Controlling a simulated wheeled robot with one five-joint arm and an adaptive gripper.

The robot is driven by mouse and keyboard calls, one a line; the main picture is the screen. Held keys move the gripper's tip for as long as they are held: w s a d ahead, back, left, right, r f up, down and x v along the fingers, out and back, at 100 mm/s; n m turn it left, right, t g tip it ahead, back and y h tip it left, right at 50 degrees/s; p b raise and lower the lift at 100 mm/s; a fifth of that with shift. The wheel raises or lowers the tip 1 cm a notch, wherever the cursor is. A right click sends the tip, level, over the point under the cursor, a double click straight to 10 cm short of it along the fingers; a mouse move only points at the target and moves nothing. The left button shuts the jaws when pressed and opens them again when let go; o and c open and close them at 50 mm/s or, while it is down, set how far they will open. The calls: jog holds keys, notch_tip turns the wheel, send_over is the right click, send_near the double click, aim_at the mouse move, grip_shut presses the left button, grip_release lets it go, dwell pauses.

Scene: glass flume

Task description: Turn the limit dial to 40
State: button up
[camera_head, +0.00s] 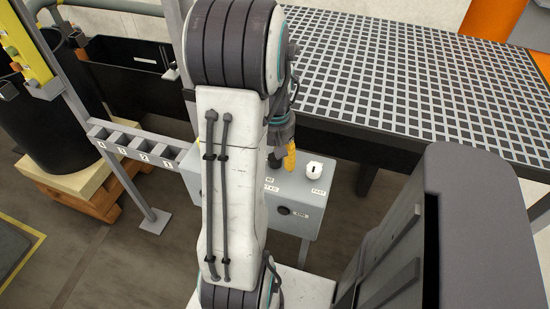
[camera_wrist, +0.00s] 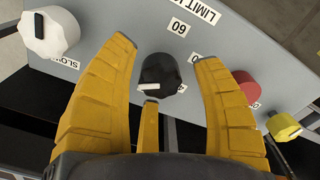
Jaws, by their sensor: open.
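The limit dial (camera_wrist: 160,73) is a black knob with a short white pointer mark on its lower left side in the wrist view. A "60" label (camera_wrist: 178,27) and a partly cut "LIMIT" label (camera_wrist: 197,10) lie above it, upside down. My gripper (camera_wrist: 165,52) has yellow fingers, open, with one on each side of the dial and a smaller finger just below it. Gaps show between the side fingers and the dial. In the head view a yellow finger of my gripper (camera_head: 290,158) hangs over the control box (camera_head: 312,222); I cannot make out the dial there.
A white knob (camera_wrist: 50,31) by a "SLOW" label stands left of the dial. A red knob or button (camera_wrist: 246,88) and a yellow knob (camera_wrist: 283,127) stand to its right, near my right finger. A grating table (camera_head: 420,85) is behind the box in the head view.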

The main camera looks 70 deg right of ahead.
jog(key=shift+f, duration=0.2)
jog(key=c, duration=1.2)
jog(key=shift+m, duration=0.4)
jog(key=m, duration=0.5)
jog(key=shift+b, duration=0.35)
jog(key=m, duration=0.5)
jog(key=shift+m, duration=0.4)
